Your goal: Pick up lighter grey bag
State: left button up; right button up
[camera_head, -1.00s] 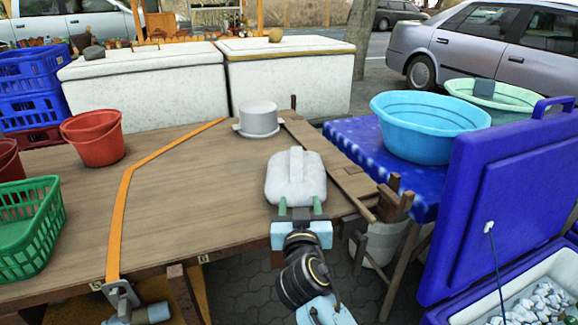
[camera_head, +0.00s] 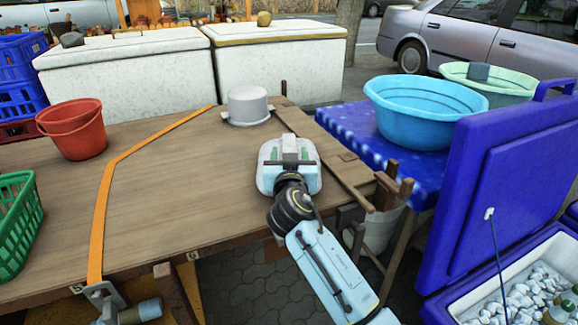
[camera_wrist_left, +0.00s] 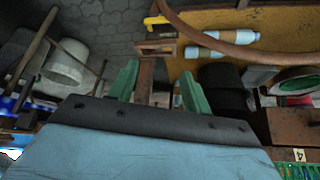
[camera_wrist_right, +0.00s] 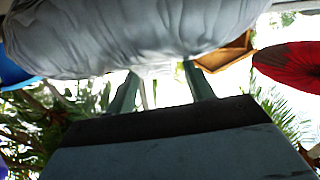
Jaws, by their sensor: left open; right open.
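The light grey bag (camera_head: 310,180) rests on the wooden table near its right edge, with a raised ridge on top. My right gripper (camera_head: 290,147) is over the bag, with its green fingers open on either side of the ridge. In the right wrist view the bag (camera_wrist_right: 130,35) fills the top, and part of it shows between the open fingertips (camera_wrist_right: 155,75); I cannot tell whether they touch it. My left gripper (camera_wrist_left: 157,75) shows only in its own wrist view, open, low beside the table's wooden parts, with nothing clearly held.
A grey pot (camera_head: 248,105) stands behind the bag. An orange strap (camera_head: 120,165) crosses the wooden table (camera_head: 180,180). A red bucket (camera_head: 74,130) and green basket (camera_head: 18,225) are at left. A blue basin (camera_head: 425,110) and a raised blue cooler lid (camera_head: 505,195) are at right.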

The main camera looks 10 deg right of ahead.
aim_at(289, 146)
jog(key=w, duration=0.2)
jog(key=w+b, duration=0.1)
jog(key=shift+w+d, duration=0.4)
pick_arm(q)
jog(key=w+d+r+t+h, duration=0.1)
jog(key=w+d+r+t, duration=0.1)
jog(key=w, duration=0.3)
jog(key=shift+r+t, duration=0.45)
jog(key=shift+t, duration=0.35)
jog(key=shift+s, duration=0.1)
pick_arm(e)
grip_shut()
jog(key=shift+r, duration=0.1)
